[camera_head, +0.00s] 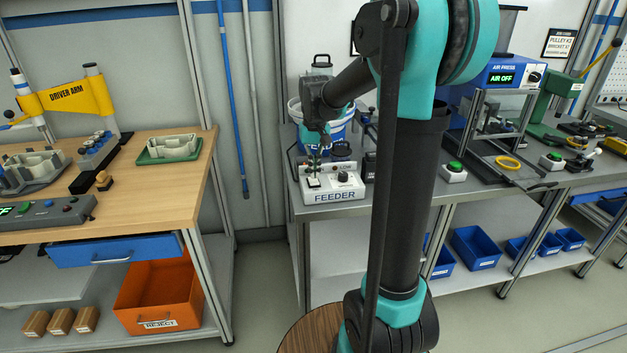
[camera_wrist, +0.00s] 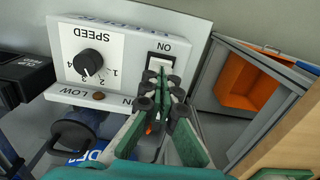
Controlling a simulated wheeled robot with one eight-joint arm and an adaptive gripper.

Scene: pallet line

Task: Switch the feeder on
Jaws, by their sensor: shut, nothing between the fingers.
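The feeder (camera_head: 334,190) is a pale control box with a FEEDER label, at the front left of the grey bench in the head view. In the wrist view the feeder panel (camera_wrist: 130,30) shows a black SPEED knob (camera_wrist: 88,62) and a white rocker switch (camera_wrist: 161,62) marked ON. My gripper (camera_head: 315,165) is over the switch side of the box, pointing down. In the wrist view my gripper (camera_wrist: 163,85) is shut and empty, its fingertips at or just above the switch and partly covering it. I cannot tell whether they touch or how the rocker is tipped.
A blue-and-white bucket (camera_head: 338,130) stands behind the feeder. The air press (camera_head: 500,80) reads AIR OFF at the right. A wooden bench (camera_head: 190,185) with fixtures is at the left, with an orange reject bin (camera_head: 158,298) below.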

